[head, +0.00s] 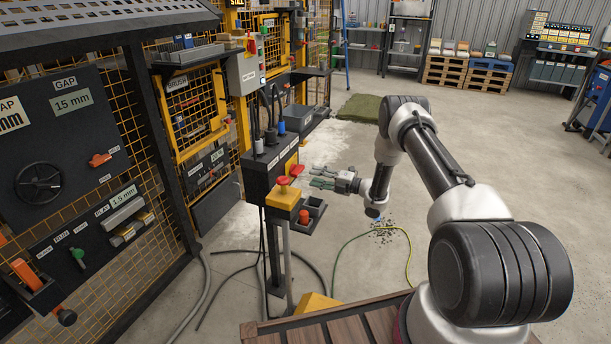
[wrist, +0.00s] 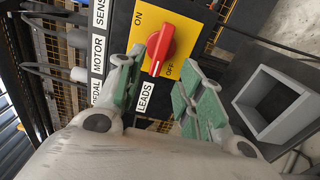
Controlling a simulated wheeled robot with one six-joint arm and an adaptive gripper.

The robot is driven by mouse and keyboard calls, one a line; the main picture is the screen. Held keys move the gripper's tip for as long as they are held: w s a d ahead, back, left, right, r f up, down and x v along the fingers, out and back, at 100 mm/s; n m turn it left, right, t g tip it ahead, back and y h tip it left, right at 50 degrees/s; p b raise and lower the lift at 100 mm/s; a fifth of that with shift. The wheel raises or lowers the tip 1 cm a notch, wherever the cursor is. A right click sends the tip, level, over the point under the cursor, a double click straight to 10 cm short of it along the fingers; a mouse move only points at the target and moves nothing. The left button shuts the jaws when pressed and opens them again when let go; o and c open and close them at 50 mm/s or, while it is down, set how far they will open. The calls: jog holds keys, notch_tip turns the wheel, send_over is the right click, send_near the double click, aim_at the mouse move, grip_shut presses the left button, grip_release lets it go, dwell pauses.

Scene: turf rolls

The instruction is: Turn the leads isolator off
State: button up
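The leads isolator is a red rotary knob (wrist: 158,48) on a yellow plate marked ON and OFF, with a LEADS label (wrist: 145,98) beside it in the wrist view. The knob's long handle slants from upper right to lower left in that picture, between the two marks. In the head view the knob (head: 296,170) is small, on the side of the dark control box (head: 255,180). My gripper (head: 316,177) is open and empty in front of it. In the wrist view its green-padded fingers are on either side of the knob; I cannot tell whether they touch it.
A yellow box (head: 283,198) with a red button and a small grey tray (head: 315,208) stand close to my gripper. MOTOR and SENS labels sit beside cables in the wrist view. A green-yellow cable (head: 345,246) lies on the floor. Open floor lies at the right.

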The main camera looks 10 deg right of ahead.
jog(key=v, duration=0.5)
dwell(0.3)
